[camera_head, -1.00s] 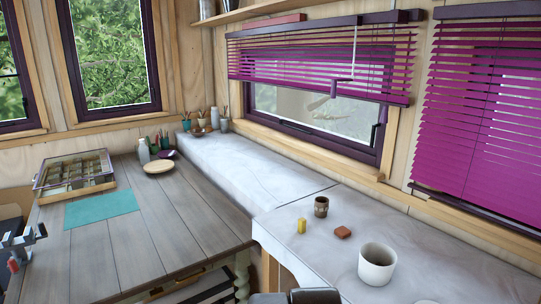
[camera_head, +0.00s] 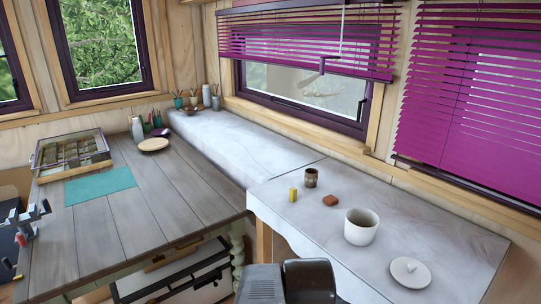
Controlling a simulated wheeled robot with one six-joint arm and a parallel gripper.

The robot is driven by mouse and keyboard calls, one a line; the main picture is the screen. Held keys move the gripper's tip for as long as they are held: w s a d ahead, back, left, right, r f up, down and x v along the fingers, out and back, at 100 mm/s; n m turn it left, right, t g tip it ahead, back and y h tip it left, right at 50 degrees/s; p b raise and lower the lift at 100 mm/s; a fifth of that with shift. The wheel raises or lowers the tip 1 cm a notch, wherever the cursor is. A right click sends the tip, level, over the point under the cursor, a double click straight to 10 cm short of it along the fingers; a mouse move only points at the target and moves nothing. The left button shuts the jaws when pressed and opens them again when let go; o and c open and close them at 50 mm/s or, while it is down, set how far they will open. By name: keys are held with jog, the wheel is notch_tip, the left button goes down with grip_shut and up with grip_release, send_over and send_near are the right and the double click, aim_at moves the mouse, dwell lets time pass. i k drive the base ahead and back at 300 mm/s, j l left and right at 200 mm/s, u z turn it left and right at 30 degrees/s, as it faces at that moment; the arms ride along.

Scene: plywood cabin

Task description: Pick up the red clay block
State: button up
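The red clay block (camera_head: 330,200) is a small reddish-brown block. It lies on the white cloth-covered bench top (camera_head: 440,243) under the purple blinds, between a yellow block (camera_head: 293,194) on its left and a white pot (camera_head: 361,227) on its right. A small brown cup (camera_head: 311,177) stands just behind it. Nothing covers the block. A dark grey part of my own body shows at the bottom middle, well in front of the block. My gripper's fingers do not show, so I cannot see whether they hold anything.
A round white lid (camera_head: 411,272) lies near the bench's front right edge. A grey plank table (camera_head: 130,215) stands left, with a teal mat (camera_head: 100,186), a divided box (camera_head: 70,153) and a plate (camera_head: 153,144). The bench top is clear around the block's front.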

aim_at(330, 201)
jog(key=i+z, duration=0.1)
jog(key=i, duration=0.65)
jog(key=i+j+z, duration=0.1)
jog(key=i, duration=0.65)
